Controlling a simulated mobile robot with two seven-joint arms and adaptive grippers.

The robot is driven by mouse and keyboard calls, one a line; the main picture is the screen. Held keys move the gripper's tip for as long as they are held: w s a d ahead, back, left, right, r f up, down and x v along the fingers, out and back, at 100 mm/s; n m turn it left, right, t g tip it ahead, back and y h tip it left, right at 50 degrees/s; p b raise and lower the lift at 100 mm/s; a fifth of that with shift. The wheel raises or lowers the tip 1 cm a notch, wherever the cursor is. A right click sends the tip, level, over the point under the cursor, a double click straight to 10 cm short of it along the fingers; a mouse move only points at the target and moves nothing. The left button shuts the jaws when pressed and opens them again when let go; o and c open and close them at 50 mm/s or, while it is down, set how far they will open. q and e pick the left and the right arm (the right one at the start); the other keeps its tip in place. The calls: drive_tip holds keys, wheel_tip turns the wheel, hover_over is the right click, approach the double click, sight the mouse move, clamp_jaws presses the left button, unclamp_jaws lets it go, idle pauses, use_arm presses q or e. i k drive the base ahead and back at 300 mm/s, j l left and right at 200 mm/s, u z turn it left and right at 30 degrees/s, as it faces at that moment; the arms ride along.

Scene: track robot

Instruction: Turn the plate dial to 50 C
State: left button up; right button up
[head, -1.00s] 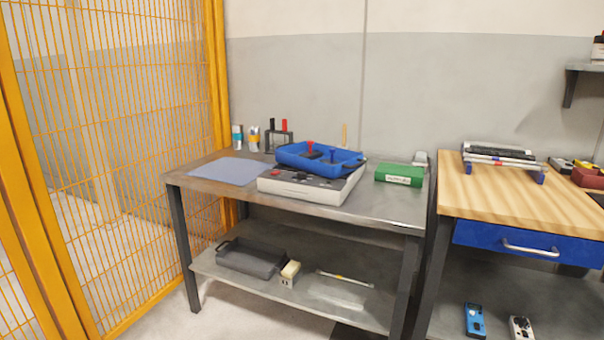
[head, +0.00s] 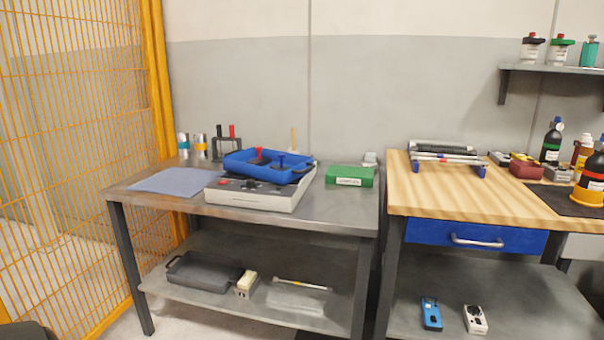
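The plate (head: 283,202) is a white-grey box with a dark control panel on its front, standing on the steel table. A dark dial (head: 249,184) shows on the panel, but its marks are too small to read. Neither of my grippers is in view.
The steel table (head: 335,208) also bears a blue-grey mat (head: 172,182) at left and a green box (head: 349,176) at right. A wooden bench (head: 470,201) with a blue drawer (head: 476,237) stands to the right. A yellow mesh fence (head: 70,150) closes the left side.

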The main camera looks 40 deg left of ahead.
sight(249, 182)
drive_tip(key=i+j+z, duration=0.1)
drive_tip(key=j+z, duration=0.2)
drive_tip(key=j, duration=0.25)
drive_tip(key=j+z, duration=0.25)
drive_tip(key=j, duration=0.25)
drive_tip(key=j+z, duration=0.2)
drive_tip(key=j, duration=0.95)
